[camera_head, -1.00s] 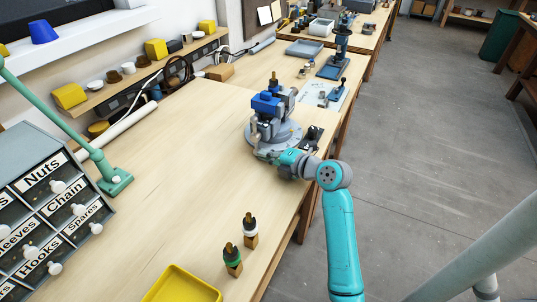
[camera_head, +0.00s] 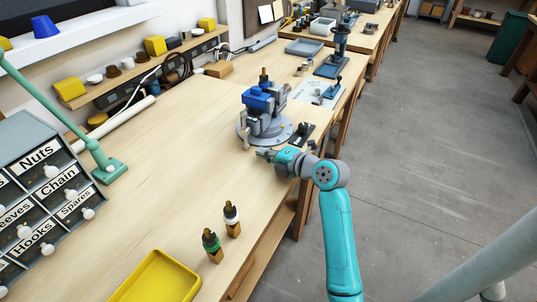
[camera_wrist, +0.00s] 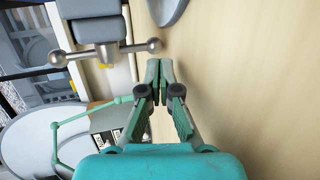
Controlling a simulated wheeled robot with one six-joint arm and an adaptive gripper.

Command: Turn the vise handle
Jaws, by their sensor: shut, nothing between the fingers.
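The vise (camera_head: 262,122), grey with a blue top, stands on a round grey base on the workbench. Its handle (camera_wrist: 105,53) is a crossbar with a ball on each end, seen at the upper left of the wrist view. My gripper (camera_wrist: 158,66) is shut and empty, its tips close to the handle's right ball in that picture. I cannot tell whether they touch. In the head view my gripper (camera_head: 260,153) is just in front of the vise base, low over the bench. The handle is hard to make out there.
A drawer cabinet (camera_head: 45,195) and green lamp (camera_head: 110,170) stand left. A black part (camera_head: 300,134) lies right of the vise. The middle bench is clear.

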